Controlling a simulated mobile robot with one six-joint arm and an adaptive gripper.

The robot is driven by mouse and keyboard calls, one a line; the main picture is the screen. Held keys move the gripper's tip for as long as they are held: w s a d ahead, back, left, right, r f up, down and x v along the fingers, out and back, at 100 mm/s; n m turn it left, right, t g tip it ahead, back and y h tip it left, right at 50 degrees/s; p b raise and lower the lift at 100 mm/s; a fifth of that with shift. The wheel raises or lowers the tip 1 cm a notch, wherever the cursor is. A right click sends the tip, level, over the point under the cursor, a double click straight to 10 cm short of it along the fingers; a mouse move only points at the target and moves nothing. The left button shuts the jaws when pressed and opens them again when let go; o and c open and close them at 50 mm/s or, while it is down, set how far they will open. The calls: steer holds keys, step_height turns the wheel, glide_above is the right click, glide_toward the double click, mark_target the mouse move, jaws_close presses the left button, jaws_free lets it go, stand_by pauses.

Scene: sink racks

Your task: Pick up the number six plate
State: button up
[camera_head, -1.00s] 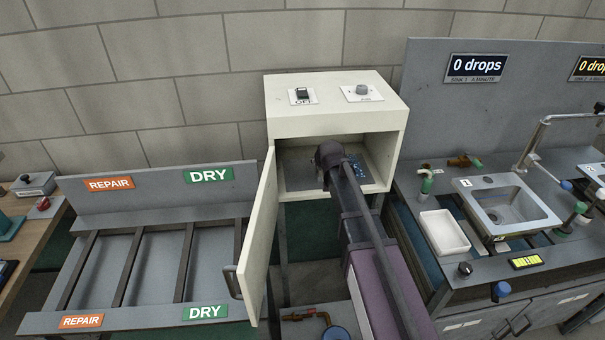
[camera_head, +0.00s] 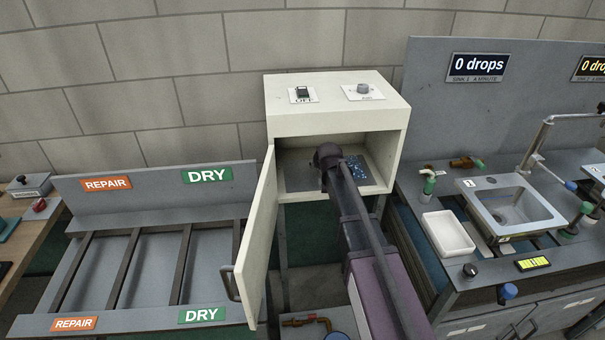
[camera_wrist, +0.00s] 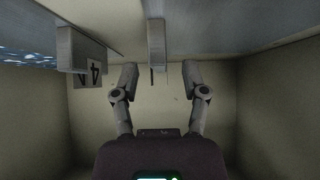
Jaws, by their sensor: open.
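No plate with a readable six shows. In the wrist view my gripper (camera_wrist: 160,73) is open, with its two fingers apart and nothing held between them. A thin grey upright edge (camera_wrist: 155,38) shows just beyond the fingertips, roughly in line with the gap; no number is visible on it. A blue speckled surface (camera_head: 357,167) lies inside at the right.
The cabinet door (camera_head: 256,240) stands open to the left of my arm. Cream cabinet walls (camera_wrist: 270,110) enclose the gripper closely. A slotted rack marked REPAIR and DRY (camera_head: 140,322) stands left. A white tray (camera_head: 447,233) and a sink (camera_head: 515,210) are right.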

jaws_close()
steer(key=shift+r, duration=0.25)
